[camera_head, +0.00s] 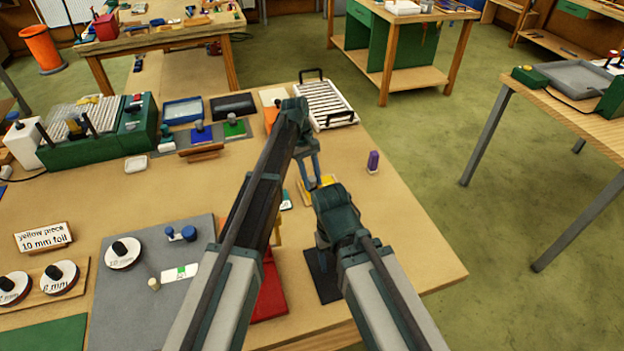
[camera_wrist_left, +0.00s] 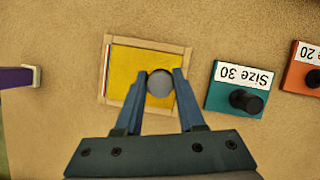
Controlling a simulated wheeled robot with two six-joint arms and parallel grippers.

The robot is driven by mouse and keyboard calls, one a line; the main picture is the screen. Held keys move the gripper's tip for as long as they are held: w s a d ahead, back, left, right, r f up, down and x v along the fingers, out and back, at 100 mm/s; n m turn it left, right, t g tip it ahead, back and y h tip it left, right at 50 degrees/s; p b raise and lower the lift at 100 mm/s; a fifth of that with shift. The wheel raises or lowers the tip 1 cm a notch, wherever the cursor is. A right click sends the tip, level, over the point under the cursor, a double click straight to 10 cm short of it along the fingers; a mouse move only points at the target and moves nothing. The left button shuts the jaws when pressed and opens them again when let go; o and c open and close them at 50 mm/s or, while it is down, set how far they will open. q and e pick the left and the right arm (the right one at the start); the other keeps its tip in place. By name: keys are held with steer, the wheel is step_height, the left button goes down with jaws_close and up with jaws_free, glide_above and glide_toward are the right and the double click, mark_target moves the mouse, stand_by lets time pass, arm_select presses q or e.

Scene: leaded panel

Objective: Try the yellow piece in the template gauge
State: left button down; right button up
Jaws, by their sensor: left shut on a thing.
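The yellow piece (camera_wrist_left: 130,68) lies inside a shallow light-wood frame (camera_wrist_left: 148,42), which looks like the template gauge; a thin coloured strip shows along its left side in the left wrist view. The piece also shows in the head view (camera_head: 327,180), partly hidden by my arms. My left gripper (camera_wrist_left: 160,88) is shut on the round grey knob of the yellow piece. It shows in the head view (camera_head: 312,183) too. My right gripper (camera_head: 322,266) is low over a dark flat pad (camera_head: 327,287), and its fingers are mostly hidden.
A teal "Size 30" block (camera_wrist_left: 237,88) and an orange "Size 20" block (camera_wrist_left: 302,68) sit right of the frame. A purple object (camera_head: 373,161) stands near the table's right edge. A slatted rack (camera_head: 327,105) is behind. The table's right front is clear.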

arm_select(q)
steer(key=shift+f, duration=0.15)
arm_select(e)
steer(key=shift+f, duration=0.1)
arm_select(q)
steer(key=shift+c, duration=2.2)
jaws_free()
steer(key=p+v, duration=1.2)
steer(key=v, duration=0.2)
steer(key=shift+p, duration=0.35)
arm_select(e)
step_height(320, 180, up, 13)
arm_select(q)
steer(key=shift+d+f, duration=0.1)
arm_select(e)
steer(key=shift+f, duration=0.15)
